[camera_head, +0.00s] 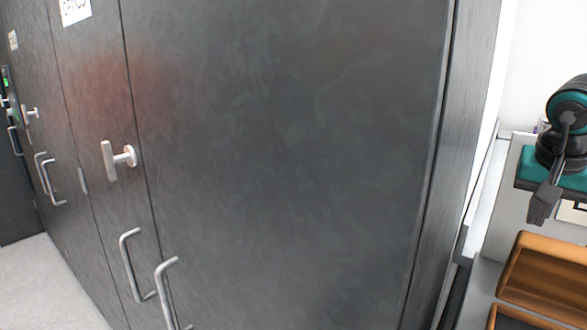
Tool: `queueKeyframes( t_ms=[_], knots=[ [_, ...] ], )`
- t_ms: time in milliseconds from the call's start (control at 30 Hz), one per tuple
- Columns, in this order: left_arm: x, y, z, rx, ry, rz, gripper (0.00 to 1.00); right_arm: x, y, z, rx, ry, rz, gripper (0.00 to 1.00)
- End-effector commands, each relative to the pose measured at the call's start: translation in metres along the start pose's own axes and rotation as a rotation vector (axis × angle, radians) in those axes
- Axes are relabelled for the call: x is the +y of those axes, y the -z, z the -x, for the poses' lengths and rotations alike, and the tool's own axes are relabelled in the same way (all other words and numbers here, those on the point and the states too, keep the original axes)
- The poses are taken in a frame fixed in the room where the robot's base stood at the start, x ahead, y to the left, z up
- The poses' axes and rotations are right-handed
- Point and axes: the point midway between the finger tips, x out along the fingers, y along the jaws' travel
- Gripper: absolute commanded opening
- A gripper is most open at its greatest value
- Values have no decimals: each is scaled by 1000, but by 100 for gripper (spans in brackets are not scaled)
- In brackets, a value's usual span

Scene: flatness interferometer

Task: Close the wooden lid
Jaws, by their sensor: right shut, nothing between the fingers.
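A wooden lid (550,276) shows at the lower right, raised and tilted back, with its hollowed inner face towards me. My right gripper (543,207) hangs above the lid, pointing down, shut and empty. It appears apart from the lid. My left gripper is out of view.
A large dark grey cabinet (290,150) with metal handles (130,265) fills most of the view. A light worktop lies at the right, beside the cabinet's edge. Pale floor (50,290) shows at the lower left.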

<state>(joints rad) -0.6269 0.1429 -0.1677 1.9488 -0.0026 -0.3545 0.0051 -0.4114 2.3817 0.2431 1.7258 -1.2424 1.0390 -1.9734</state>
Motion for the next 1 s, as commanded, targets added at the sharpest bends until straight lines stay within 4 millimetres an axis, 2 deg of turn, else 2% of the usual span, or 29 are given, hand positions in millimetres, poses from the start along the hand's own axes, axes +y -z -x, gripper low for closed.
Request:
queueKeyframes(
  t_ms=[33, 100, 700, 867, 1000],
  knots=[
    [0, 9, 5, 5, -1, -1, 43, 0, 4, 8, 0, 0, 0, 0],
    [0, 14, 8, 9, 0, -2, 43, 0, 8, 13, -1, 0, 0, 0],
    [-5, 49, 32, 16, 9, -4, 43, 0, 35, 52, 0, 0, -1, 0],
    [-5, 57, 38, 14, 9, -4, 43, 0, 42, 63, 0, 1, 0, 0],
    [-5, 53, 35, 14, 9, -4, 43, 0, 47, 69, 2, 1, -2, 0]
  ],
)
